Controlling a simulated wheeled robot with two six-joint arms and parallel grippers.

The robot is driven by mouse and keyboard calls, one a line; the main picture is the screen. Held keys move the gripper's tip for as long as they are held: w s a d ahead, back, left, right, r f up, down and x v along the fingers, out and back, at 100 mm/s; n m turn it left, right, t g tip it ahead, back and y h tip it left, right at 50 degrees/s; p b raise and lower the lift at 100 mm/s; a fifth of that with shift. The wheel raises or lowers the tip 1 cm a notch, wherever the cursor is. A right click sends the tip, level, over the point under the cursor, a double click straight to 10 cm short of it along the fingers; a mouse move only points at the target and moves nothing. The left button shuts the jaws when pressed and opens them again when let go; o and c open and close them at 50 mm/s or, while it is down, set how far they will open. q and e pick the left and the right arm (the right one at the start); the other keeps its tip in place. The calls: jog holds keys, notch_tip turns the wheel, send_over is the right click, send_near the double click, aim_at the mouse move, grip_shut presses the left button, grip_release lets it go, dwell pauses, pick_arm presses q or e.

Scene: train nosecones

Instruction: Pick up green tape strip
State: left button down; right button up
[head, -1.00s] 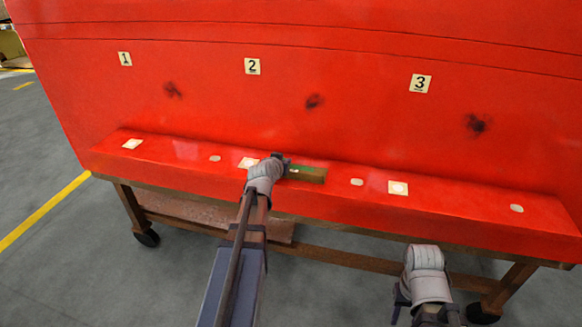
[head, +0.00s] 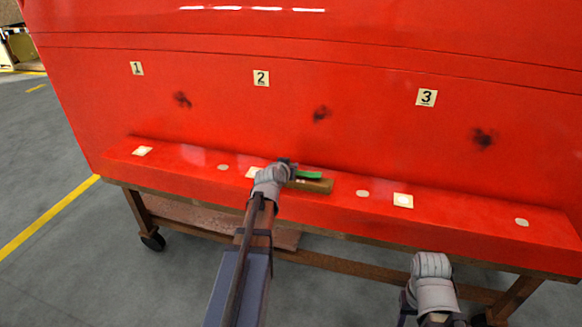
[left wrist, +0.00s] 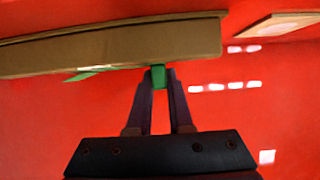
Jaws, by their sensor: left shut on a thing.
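The green tape strip (head: 309,175) shows just above a brown block (head: 316,187) on the red ledge. My left gripper (head: 290,170) is at the strip's left end. In the left wrist view the left gripper (left wrist: 159,85) is shut on the green strip (left wrist: 158,76), which shows between its fingertips. Another green piece shows beside the brown block (left wrist: 110,48) in that view. Most of the strip is hidden there. My right gripper (head: 404,305) is low at the front right, and its fingers are too unclear to read.
The red ledge (head: 455,216) carries several pale square patches and round spots, with free room right of the block. A red wall with number labels 1 (head: 137,68), 2 (head: 261,78) and 3 (head: 426,97) rises behind. A wheeled brown frame (head: 136,210) supports it.

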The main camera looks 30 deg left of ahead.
pick_arm(q)
notch_tip(320, 180, up, 8)
jog(key=p, duration=0.6)
jog(key=shift+f+p, duration=0.15)
jog(key=shift+p, duration=0.2)
